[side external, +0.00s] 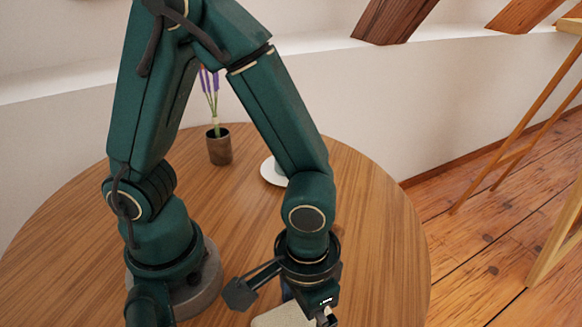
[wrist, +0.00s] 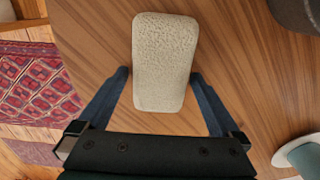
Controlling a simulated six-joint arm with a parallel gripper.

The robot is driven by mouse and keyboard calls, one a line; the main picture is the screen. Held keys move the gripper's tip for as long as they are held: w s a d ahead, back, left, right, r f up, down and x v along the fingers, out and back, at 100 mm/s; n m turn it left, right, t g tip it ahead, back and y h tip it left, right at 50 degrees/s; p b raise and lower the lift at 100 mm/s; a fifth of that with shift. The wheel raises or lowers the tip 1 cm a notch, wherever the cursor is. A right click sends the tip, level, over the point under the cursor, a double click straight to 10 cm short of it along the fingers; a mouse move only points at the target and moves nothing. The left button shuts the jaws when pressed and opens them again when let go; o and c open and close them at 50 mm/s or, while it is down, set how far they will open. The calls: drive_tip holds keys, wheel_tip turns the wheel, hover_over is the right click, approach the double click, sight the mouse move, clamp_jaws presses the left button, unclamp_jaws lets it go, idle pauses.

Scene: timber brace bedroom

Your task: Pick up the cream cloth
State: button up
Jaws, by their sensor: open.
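The cream cloth (wrist: 165,62) is a thick, folded, rounded rectangle with a nubbly surface. It lies flat on the wooden table (wrist: 230,55) in the wrist view. My gripper (wrist: 160,95) is open, with a blue finger on each side of the cloth's near half in that view. Gaps show between the fingers and the cloth edges. In the side view my gripper (side external: 303,300) is low at the table's front, and the cloth (side external: 283,316) shows only in part beneath it, cut by the frame's bottom edge. I cannot tell the fingers' height above the table.
A plant pot (side external: 219,147) with purple flowers stands at the table's back. A white saucer (side external: 272,174) is partly hidden behind my arm. The table's right edge curves near my gripper. A wooden stand (side external: 520,150) is on the floor, and a red patterned rug (wrist: 35,85) lies below.

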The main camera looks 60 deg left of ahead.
drive_tip(key=shift+c, duration=0.3)
drive_tip(key=c, duration=1.2)
drive_tip(key=shift+r, duration=0.1)
drive_tip(key=shift+r, duration=0.75)
wheel_tip(320, 180, up, 2)
drive_tip(key=shift+r, duration=0.25)
drive_tip(key=w+a+r, duration=0.1)
drive_tip(key=a+r, duration=0.1)
drive_tip(key=a, duration=0.1)
drive_tip(key=w+a+r, duration=0.1)
drive_tip(key=a+r, duration=0.1)
drive_tip(key=a, duration=0.2)
drive_tip(key=w+a+r, duration=0.1)
drive_tip(key=a+r, duration=0.2)
drive_tip(key=a, duration=0.1)
drive_tip(key=shift+w+a, duration=0.1)
drive_tip(key=shift+w, duration=0.1)
